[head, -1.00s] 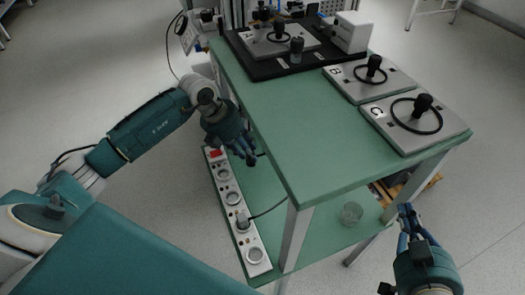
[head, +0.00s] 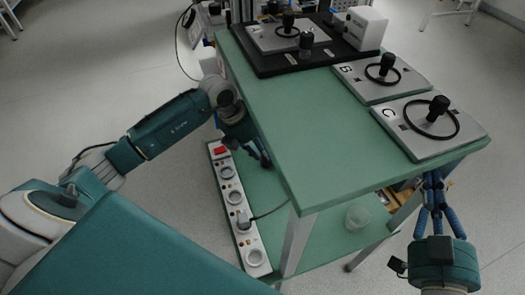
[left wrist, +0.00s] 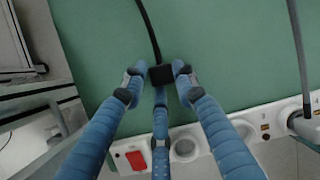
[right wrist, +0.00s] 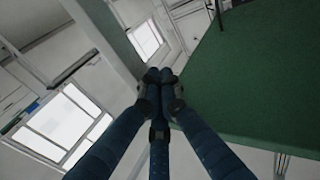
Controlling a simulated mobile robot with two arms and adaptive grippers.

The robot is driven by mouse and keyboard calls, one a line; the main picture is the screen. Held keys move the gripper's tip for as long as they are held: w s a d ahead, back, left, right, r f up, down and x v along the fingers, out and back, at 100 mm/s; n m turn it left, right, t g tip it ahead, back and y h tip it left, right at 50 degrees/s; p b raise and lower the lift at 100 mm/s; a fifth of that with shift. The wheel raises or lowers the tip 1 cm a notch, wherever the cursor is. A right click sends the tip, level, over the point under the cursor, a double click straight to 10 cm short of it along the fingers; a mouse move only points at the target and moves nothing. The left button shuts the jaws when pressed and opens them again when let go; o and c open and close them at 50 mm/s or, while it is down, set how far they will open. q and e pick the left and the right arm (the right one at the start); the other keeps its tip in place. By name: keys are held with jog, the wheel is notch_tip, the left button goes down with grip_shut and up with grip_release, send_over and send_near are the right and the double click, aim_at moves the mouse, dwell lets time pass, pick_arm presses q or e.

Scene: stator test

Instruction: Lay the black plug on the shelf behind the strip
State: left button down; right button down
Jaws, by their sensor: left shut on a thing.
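The black plug (left wrist: 161,75) is between the fingertips of my left gripper (left wrist: 158,72) in the left wrist view, its black cable running away over the green lower shelf (left wrist: 90,55). My left gripper is shut on it, just on the shelf side of the white power strip (left wrist: 210,137). Whether the plug touches the shelf I cannot tell. In the head view the left gripper (head: 262,158) hangs beside the table's left edge and the plug is hard to make out. My right gripper (head: 433,176) is at the table's near right edge, its fingertips together and empty in the right wrist view (right wrist: 158,76).
The strip has a red switch (head: 220,152) and a grey plug (head: 243,219) in one socket. A clear cup (head: 357,217) stands on the lower shelf. The green tabletop (head: 285,125) overhangs the shelf and carries plates with black knobs (head: 430,125). A table leg (head: 298,240) stands near the strip.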

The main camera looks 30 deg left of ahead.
pick_arm(q)
jog(key=c, duration=1.4)
grip_release()
jog(key=shift+o, duration=0.2)
pick_arm(e)
jog(key=shift+r, duration=0.1)
